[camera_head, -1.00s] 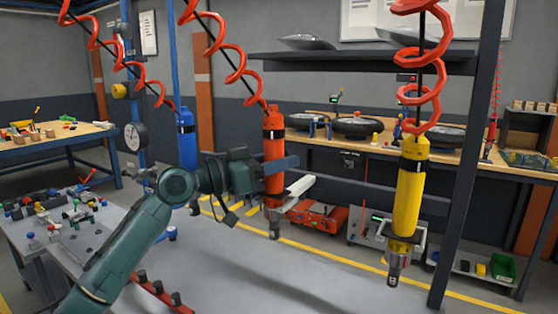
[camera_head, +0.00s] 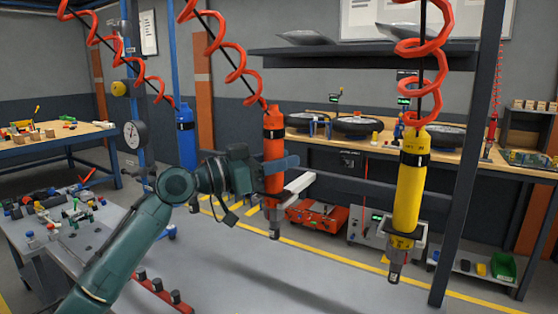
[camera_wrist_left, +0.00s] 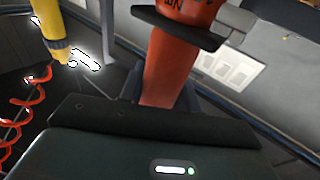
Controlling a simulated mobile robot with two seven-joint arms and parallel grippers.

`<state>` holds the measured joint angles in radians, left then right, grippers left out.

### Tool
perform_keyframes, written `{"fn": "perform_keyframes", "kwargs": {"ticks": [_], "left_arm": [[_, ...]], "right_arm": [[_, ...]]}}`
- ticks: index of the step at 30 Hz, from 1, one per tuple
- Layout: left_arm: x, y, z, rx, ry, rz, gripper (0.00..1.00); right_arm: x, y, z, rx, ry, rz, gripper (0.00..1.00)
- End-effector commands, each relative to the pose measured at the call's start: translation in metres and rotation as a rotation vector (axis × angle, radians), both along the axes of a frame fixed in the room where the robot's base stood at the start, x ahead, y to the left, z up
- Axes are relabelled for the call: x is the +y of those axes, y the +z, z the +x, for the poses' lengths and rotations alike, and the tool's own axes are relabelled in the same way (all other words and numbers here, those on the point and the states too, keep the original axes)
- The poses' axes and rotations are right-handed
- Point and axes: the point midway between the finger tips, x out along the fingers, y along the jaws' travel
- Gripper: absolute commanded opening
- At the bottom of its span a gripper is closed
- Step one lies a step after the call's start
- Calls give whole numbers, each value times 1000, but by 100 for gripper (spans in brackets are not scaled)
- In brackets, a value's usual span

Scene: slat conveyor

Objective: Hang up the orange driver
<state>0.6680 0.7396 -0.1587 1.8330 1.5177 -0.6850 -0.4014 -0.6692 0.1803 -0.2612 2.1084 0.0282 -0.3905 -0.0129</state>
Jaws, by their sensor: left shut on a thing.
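The orange driver (camera_head: 273,150) hangs upright below a red coiled hose in the middle of the head view. My left gripper (camera_head: 278,164) is shut around its body from the left side. In the left wrist view the orange driver (camera_wrist_left: 168,75) stands beyond the dark gripper housing, with a dark collar around it. A pale grey bracket (camera_head: 298,186) shows just right of the driver's lower part; I cannot tell whether they touch. My right gripper is not in view.
A yellow driver (camera_head: 409,190) hangs at the right with a bracket around its lower end. A blue driver (camera_head: 186,140) hangs at the left. A dark upright post (camera_head: 466,180) stands right of the yellow driver. A grey table (camera_head: 105,232) with small parts is at lower left.

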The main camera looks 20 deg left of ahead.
Motion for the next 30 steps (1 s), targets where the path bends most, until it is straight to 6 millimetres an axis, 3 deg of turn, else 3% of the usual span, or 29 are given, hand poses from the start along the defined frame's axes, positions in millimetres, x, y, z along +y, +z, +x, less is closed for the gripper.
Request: {"fn": "perform_keyframes", "kwargs": {"ticks": [18,19,27,30], "left_arm": [[0,-4,0,-5,1,-2,0],[0,-4,0,-6,1,-3,35],[0,-5,0,-2,0,-1,57],[0,-5,0,-1,0,-1,58]], "right_arm": [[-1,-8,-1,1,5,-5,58],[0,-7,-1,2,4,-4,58],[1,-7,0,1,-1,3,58],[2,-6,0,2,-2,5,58]]}}
